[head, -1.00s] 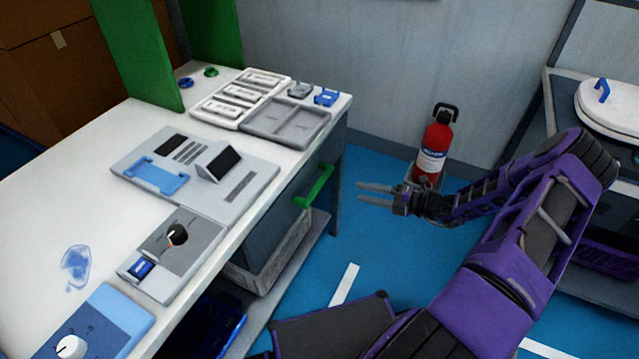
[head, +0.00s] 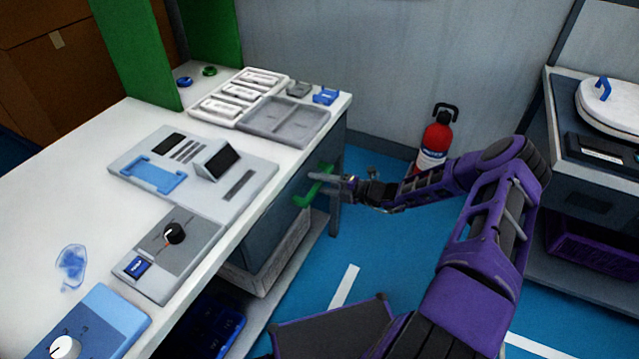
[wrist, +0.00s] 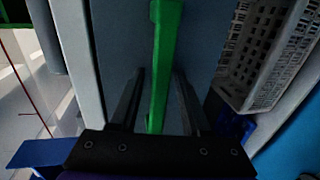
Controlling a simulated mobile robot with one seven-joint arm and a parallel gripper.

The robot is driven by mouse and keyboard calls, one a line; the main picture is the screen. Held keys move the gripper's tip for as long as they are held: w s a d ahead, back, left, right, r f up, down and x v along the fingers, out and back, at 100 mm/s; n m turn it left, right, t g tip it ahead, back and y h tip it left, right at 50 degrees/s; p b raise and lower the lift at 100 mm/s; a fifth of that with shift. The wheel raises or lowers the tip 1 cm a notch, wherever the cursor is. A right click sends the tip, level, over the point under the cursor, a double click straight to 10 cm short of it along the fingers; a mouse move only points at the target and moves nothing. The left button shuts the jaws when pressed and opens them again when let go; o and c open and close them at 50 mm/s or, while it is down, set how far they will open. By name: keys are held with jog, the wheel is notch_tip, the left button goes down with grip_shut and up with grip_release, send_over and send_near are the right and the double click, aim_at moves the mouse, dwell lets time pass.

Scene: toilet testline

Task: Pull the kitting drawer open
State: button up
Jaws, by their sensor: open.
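The kitting drawer (head: 281,212) is a dark grey front under the right end of the white workbench, and it looks shut. Its green bar handle (head: 304,197) sticks out from the front. My gripper (head: 316,184) is at the handle, with its fingers pointing toward the drawer front. In the wrist view the green handle (wrist: 163,62) runs between the two dark fingers of my gripper (wrist: 158,95). The fingers are apart, one on each side of the handle, with a gap visible on both sides. Whether a fingertip touches the drawer front (wrist: 117,45) I cannot tell.
A red fire extinguisher (head: 434,140) stands by the wall behind my arm.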

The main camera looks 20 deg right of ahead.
grip_shut()
dwell(1.4)
